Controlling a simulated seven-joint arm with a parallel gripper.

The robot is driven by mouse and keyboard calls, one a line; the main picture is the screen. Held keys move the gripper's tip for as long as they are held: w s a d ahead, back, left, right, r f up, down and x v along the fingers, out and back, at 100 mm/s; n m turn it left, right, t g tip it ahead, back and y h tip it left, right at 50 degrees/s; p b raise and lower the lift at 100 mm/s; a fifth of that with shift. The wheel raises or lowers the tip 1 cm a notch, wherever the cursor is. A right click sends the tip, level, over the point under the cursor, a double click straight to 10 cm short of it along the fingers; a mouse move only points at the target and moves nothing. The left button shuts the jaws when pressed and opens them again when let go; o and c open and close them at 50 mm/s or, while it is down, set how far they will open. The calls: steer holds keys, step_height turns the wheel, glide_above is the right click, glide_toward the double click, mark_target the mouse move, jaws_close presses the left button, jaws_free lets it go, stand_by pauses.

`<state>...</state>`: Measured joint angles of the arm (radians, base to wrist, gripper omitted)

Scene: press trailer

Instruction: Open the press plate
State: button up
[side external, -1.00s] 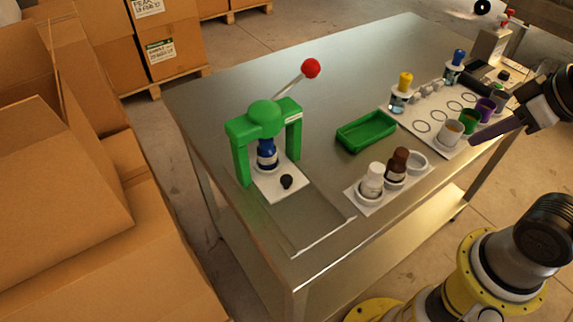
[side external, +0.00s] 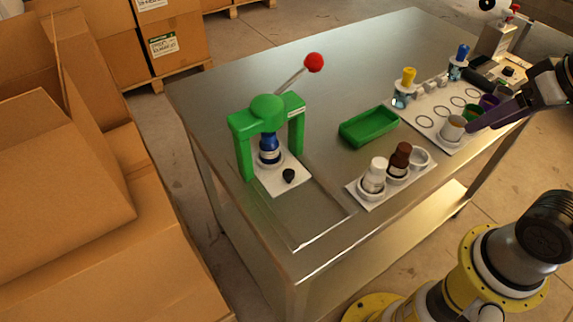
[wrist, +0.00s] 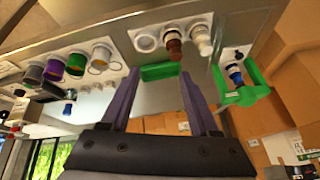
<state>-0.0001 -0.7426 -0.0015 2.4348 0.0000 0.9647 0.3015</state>
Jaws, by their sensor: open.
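The green press (side external: 267,112) stands on the left part of the metal table, its red-knobbed lever (side external: 313,63) pointing up and right. Its white press plate (side external: 276,176) lies at the base, with a black knob (side external: 288,175) near the front. The press also shows at the right of the wrist view (wrist: 243,92). My gripper (side external: 473,127) is at the table's right side, far from the press. In the wrist view its two purple fingers are apart with nothing between them (wrist: 157,97).
A green tray (side external: 369,127) lies mid-table. A white holder (side external: 372,204) with a white-capped and a brown bottle stands in front of it. A white board (side external: 438,146) with cups and dropper bottles is near my gripper. Boxes (side external: 60,190) stand left of the table.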

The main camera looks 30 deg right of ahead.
steer(key=w+a+r+m+g, duration=0.1)
steer(key=w+a+r+m, duration=0.2)
steer(key=w+r+m, duration=0.4)
steer(key=n+g, duration=0.1)
steer(key=g, duration=0.4)
glide_above(289, 172)
step_height(289, 172, down, 10)
step_height(289, 172, down, 14)
steer(key=shift+r, duration=0.1)
steer(key=shift+c, duration=0.2)
jaws_close()
